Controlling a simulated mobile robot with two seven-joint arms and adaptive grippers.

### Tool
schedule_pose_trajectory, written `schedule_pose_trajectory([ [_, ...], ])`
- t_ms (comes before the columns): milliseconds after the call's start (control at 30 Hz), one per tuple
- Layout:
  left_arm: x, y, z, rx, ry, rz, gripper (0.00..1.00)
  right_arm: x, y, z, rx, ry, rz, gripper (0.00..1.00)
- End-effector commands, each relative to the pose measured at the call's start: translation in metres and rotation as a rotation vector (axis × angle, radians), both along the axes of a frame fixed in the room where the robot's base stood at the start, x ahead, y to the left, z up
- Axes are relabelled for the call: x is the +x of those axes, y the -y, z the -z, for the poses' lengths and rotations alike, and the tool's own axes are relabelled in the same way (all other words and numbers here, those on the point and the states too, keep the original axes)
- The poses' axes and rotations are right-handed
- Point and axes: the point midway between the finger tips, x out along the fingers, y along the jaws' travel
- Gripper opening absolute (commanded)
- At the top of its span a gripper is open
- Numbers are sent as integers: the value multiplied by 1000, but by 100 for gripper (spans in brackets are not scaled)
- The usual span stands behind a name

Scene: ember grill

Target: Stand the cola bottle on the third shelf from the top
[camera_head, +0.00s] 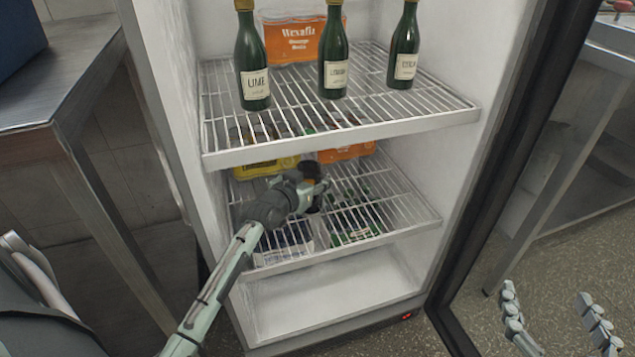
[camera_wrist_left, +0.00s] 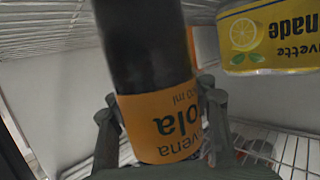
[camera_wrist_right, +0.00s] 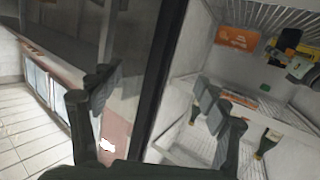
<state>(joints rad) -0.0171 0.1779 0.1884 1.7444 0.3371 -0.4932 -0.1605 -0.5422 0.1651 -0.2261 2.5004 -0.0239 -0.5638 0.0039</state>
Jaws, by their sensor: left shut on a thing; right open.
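The cola bottle, dark with an orange label (camera_wrist_left: 165,125), fills the middle of the left wrist view. My left gripper (camera_head: 312,192) is shut on it at the label. I cannot tell whether the bottle touches the lower shelf. My right gripper (camera_head: 553,318) is open and empty, outside the fridge at the lower right.
Three green bottles, one of them labelled Lime (camera_head: 254,62), and an orange carton (camera_head: 293,40) stand on the upper shelf. More packs lie beneath the lower shelf. The dark door edge (camera_head: 508,150) is at right.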

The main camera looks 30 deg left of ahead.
Motion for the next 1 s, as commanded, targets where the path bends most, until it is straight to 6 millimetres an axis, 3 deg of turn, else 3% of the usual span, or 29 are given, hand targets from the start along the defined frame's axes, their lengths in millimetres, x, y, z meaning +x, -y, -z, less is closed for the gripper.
schedule_pose_trajectory([
  [200,-3,0,9,0,4,0,0,0,-24,-46,102,214,-46,76],
  [333,-4,0,11,0,3,0,0,-3,-30,-64,138,290,-59,76],
  [800,-5,0,14,0,3,0,0,-5,-32,-72,154,322,-65,76],
  [833,-5,0,16,0,0,0,42,-5,-32,-72,155,324,-65,76],
  [1000,-5,0,16,0,0,0,64,-5,-32,-72,155,323,-65,76],
])
